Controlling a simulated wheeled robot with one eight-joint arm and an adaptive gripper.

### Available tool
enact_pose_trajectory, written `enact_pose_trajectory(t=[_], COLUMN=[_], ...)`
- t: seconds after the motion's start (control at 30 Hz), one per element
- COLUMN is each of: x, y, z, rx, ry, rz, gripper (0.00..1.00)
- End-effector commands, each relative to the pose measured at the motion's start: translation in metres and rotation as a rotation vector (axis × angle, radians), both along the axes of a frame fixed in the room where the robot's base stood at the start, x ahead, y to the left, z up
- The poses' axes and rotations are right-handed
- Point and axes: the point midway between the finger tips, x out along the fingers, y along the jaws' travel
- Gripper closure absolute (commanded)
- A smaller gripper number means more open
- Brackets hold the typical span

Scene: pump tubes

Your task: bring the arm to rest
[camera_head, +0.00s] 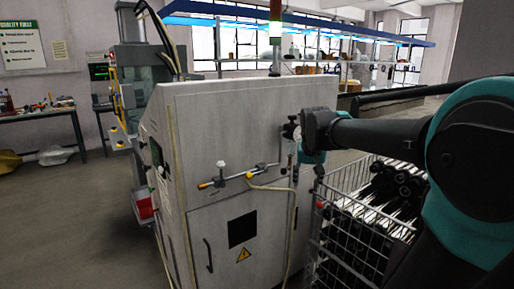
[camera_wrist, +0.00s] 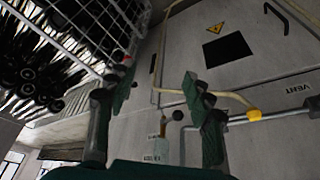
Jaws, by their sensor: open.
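My arm reaches from the right side of the head view across to the grey machine cabinet (camera_head: 240,115). My gripper (camera_wrist: 158,88) shows in the wrist view with its two dark green fingers wide apart and nothing held between them. Behind the fingers are the cabinet's side, seen tilted, and a small dark knob with a label below it (camera_wrist: 163,128).
A wire basket (camera_head: 345,239) with several black-ended tubes (camera_head: 395,185) stands right of the cabinet, below my arm; its mesh is near the left finger in the wrist view. A pipe with yellow fittings (camera_head: 225,180) sticks out from the cabinet. The floor at left (camera_head: 70,220) is clear.

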Motion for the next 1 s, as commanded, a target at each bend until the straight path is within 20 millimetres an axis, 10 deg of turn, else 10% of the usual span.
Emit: enact_pose_trajectory(t=[0.2, 0.4, 0.6, 1.0], x=[-0.080, -0.153, -0.187, -0.190], y=[-0.013, -0.019, -0.019, -0.019], z=[-0.114, -0.188, -0.217, -0.219], rx=[0.003, 0.004, 0.004, 0.004], ry=[0.002, -0.001, -0.003, -0.003], rz=[0.060, 0.108, 0.130, 0.133], gripper=[0.48, 0.48, 0.48, 0.48])
